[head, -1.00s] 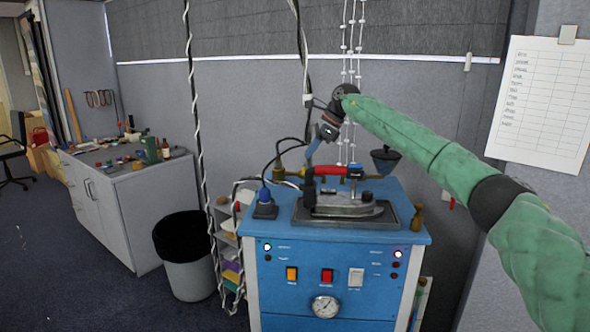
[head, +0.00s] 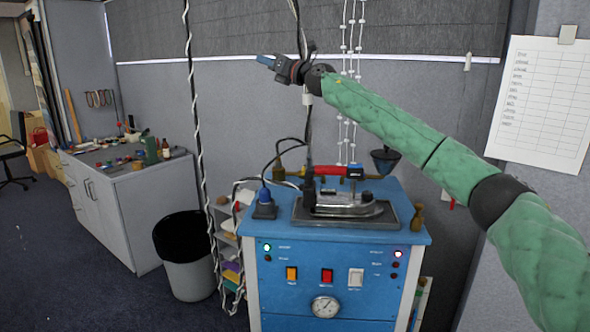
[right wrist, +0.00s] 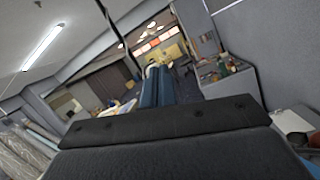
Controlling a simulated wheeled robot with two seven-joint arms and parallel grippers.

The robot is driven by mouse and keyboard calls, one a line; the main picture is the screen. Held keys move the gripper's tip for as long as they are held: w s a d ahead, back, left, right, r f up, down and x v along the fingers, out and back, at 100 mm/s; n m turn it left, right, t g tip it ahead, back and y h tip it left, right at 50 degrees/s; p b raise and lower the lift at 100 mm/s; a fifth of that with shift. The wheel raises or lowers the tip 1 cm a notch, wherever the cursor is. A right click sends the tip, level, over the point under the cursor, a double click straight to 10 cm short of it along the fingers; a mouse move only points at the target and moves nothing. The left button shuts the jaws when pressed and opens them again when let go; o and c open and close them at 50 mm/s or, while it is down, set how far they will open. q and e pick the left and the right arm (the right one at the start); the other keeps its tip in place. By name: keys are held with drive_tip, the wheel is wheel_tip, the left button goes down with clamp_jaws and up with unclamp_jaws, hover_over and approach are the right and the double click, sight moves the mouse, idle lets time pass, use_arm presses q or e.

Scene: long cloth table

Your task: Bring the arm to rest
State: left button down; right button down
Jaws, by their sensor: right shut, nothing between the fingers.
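My right arm (head: 400,130) reaches in from the right in the head view, wrapped in a green sleeve. My right gripper (head: 265,61) is at the end of it, shut and empty, pointing left in the air above and behind the iron. Its blue fingers are together in the right wrist view (right wrist: 156,88). My left gripper is not in view.
A blue ironing station (head: 330,265) stands below the arm, with an iron (head: 345,205) with a red handle on its top. Cables (head: 190,110) hang down beside it. A paper sheet (head: 540,100) is on the right wall. A bin (head: 187,270) and a cabinet (head: 130,210) stand left.

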drive_tip(key=s+d+r+m+t+h, duration=0.3)
drive_tip(key=s+r+m+t+h, duration=0.3)
drive_tip(key=s+r+m+t, duration=0.9)
drive_tip(key=s+d+f+m+g+h, duration=0.3)
drive_tip(key=s+d+f+m+g, duration=0.4)
drive_tip(key=f, duration=1.2)
drive_tip(key=s+d+f+m+g+h, duration=0.25)
drive_tip(key=s+f+m+h, duration=0.4)
drive_tip(key=f, duration=1.25)
drive_tip(key=s+d+f+m+g, duration=0.45)
drive_tip(key=f+m, duration=0.55)
drive_tip(key=f, duration=0.8)
drive_tip(key=s+d+f+m+g, duration=0.1)
drive_tip(key=s+d+f+g, duration=0.2)
drive_tip(key=s+f, duration=0.85)
drive_tip(key=s+d+f+m+g, duration=0.1)
drive_tip(key=s+d+f+g, duration=0.2)
drive_tip(key=s+f, duration=0.85)
drive_tip(key=s+f+m+g, duration=0.1)
drive_tip(key=s+f+g, duration=0.3)
drive_tip(key=s+f, duration=1.2)
drive_tip(key=shift+f, duration=0.45)
